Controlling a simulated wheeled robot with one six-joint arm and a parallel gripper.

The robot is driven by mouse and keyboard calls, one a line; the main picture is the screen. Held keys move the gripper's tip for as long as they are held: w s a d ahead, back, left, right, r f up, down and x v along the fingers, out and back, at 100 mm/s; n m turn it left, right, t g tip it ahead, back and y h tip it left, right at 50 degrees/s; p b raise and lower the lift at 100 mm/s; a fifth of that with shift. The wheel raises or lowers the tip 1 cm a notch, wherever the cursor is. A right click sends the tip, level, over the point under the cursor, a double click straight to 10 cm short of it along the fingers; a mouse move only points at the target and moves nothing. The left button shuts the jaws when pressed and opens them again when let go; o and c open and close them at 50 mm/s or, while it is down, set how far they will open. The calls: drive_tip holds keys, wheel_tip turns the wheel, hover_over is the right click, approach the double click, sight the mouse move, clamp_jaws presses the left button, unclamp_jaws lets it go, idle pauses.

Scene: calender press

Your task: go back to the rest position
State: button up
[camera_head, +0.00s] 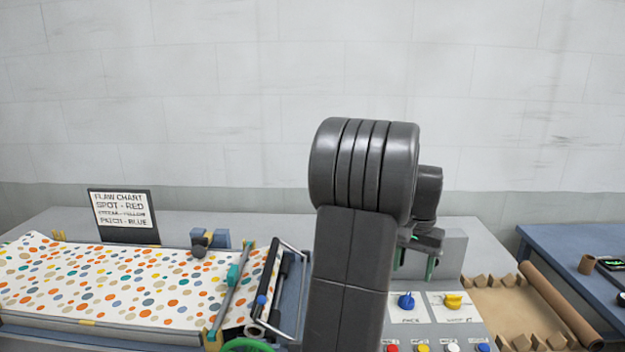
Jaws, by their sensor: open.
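My arm rises through the middle of the head view, a thick dark grey link with a ribbed joint on top. My gripper (415,262) shows just right of that link, pointing down, its two green-edged fingers apart and nothing seen between them. It is in front of a grey upright block and above the control panel (429,324). Part of the gripper's left side is hidden behind my arm.
The panel has a blue knob (406,300), a yellow knob (453,300) and several coloured buttons. Left lies dotted fabric (120,285), with a flaw chart (122,209) behind. A tray with a cardboard tube (560,304) and a blue table (570,240) are right.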

sight(407, 296)
wheel_tip(407, 296, down, 8)
drive_tip(key=shift+f, duration=0.25)
drive_tip(key=shift+r, duration=0.1)
wheel_tip(407, 296, up, 14)
wheel_tip(407, 296, down, 14)
drive_tip(key=shift+f, duration=0.15)
drive_tip(key=n, duration=0.5)
drive_tip(key=n+b, duration=0.1)
drive_tip(key=n, duration=0.5)
drive_tip(key=shift+n, duration=0.4)
wheel_tip(407, 296, up, 11)
drive_tip(key=shift+r, duration=0.2)
idle(0.4)
